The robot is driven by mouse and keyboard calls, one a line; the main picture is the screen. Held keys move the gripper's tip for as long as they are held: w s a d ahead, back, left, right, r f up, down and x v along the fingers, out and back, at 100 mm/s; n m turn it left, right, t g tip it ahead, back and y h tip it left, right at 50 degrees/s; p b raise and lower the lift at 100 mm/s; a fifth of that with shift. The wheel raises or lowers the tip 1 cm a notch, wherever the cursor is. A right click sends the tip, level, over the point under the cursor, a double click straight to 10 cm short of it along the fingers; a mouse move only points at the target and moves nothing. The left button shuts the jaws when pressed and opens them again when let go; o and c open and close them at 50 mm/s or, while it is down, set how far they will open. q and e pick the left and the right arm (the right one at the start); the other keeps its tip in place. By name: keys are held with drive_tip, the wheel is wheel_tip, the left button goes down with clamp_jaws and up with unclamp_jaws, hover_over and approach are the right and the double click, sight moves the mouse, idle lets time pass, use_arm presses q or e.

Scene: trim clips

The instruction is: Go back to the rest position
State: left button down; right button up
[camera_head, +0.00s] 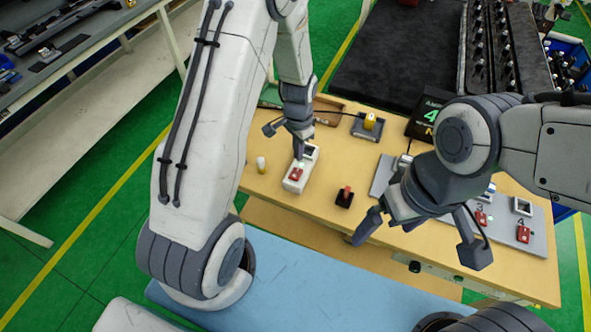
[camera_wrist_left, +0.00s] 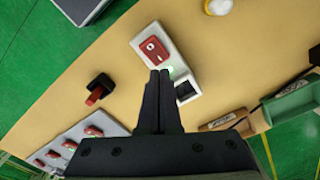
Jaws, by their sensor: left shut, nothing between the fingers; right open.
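My left gripper (camera_head: 299,152) is shut and empty. In the head view its fingertips are over a white box with a red switch (camera_head: 297,174) on the wooden table (camera_head: 262,190).
A black block with a red top (camera_head: 345,197) stands between the grippers. A grey panel with numbered red switches (camera_head: 535,237) lies under the right arm. A white-and-yellow cylinder (camera_head: 261,165) stands left of the white box.

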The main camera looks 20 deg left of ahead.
use_arm(q)
drive_tip(key=shift+r+p, duration=0.35)
drive_tip(key=shift+r, duration=0.4)
use_arm(e)
drive_tip(key=shift+r, duration=0.6)
